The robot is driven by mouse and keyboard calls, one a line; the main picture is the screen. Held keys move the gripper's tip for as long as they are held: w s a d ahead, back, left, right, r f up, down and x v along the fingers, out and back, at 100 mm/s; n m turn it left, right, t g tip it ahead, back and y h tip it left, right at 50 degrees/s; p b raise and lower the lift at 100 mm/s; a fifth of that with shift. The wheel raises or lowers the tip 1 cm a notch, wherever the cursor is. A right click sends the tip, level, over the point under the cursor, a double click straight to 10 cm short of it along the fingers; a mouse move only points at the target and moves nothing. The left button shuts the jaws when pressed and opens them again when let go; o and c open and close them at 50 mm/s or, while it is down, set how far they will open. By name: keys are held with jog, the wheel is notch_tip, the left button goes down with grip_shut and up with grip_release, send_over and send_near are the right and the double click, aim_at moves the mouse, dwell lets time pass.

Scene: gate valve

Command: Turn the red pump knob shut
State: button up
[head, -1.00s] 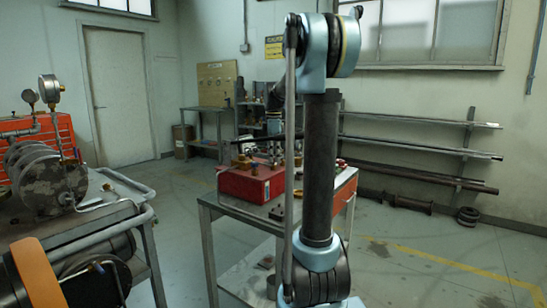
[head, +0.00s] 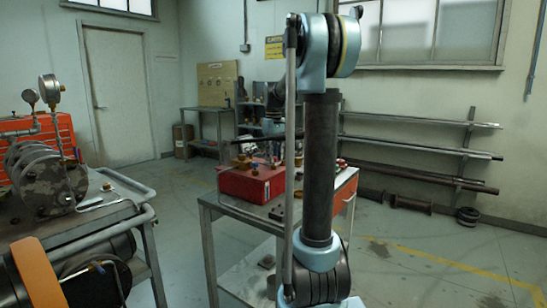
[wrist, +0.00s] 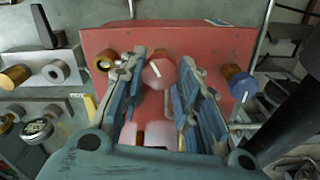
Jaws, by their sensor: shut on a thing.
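The red pump knob (wrist: 160,74) shows in the wrist view on top of a red box (wrist: 215,45). It has a white mark on its top. My gripper (wrist: 163,66) has its two blue-grey fingers on either side of the knob, shut on it. In the head view the red box (head: 246,184) sits on a metal table, and my gripper (head: 266,153) is low over it, small and partly hidden by my arm. The knob cannot be made out there.
A blue-topped knob (wrist: 241,86) stands right of the fingers, and a brass fitting (wrist: 104,62) stands close left. Several loose fittings lie at the left of the wrist view. A cart with flanged pipework (head: 50,188) stands at the left of the head view.

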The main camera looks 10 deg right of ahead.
jog(key=m, duration=0.6)
jog(key=shift+w, duration=0.1)
dwell(0.5)
jog(key=o, duration=1.1)
jog(key=shift+r, duration=0.1)
notch_tip(320, 180, up, 12)
jog(key=shift+f, duration=0.15)
